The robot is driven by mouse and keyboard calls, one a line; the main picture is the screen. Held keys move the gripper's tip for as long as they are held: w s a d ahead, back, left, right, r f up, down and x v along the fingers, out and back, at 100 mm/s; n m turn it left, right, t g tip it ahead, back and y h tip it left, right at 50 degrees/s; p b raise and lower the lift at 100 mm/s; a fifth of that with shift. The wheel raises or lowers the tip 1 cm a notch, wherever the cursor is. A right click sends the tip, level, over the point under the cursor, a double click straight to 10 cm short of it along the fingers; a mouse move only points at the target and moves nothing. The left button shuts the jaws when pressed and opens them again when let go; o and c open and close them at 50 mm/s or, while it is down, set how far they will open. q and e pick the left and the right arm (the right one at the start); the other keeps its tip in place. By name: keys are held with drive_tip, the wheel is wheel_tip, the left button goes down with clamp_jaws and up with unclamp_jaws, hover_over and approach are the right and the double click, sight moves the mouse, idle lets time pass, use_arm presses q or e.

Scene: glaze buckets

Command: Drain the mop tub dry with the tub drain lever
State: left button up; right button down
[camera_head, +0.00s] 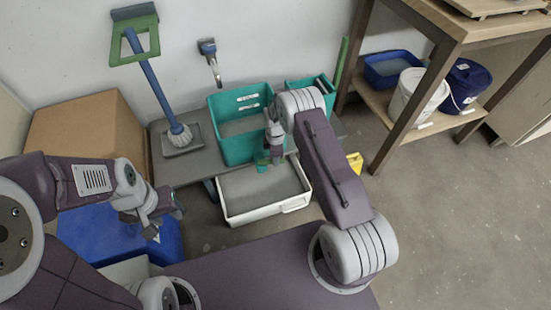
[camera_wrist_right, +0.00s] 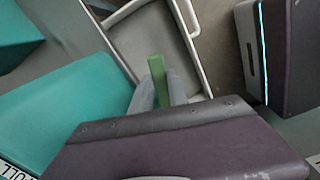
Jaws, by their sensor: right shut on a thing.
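The teal mop tub (camera_head: 239,148) stands on a low grey bench against the wall, with white labels on its back wall and grey contents inside. It also shows in the wrist view (camera_wrist_right: 75,110). The green tub drain lever (camera_wrist_right: 157,78) is at the tub's front. My right gripper (camera_head: 276,156) is shut on this lever, its fingers on both sides of it in the wrist view (camera_wrist_right: 158,92). A white tray (camera_head: 292,206) with a grey interior sits below the tub's front. My left gripper (camera_head: 174,208) is empty above a blue box; its jaw opening is unclear.
A long-handled brush (camera_head: 153,91) stands in a grey dustpan left of the tub. A cardboard box (camera_head: 88,130) and a blue box (camera_head: 95,232) are at left. A second teal tub (camera_head: 308,86) stands behind my right arm. Wooden shelving (camera_head: 395,130) holds buckets at right.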

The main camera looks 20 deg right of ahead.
drive_tip(key=c, duration=1.3)
unclamp_jaws()
wheel_tip(320, 180, up, 9)
drive_tip(key=p, duration=0.4)
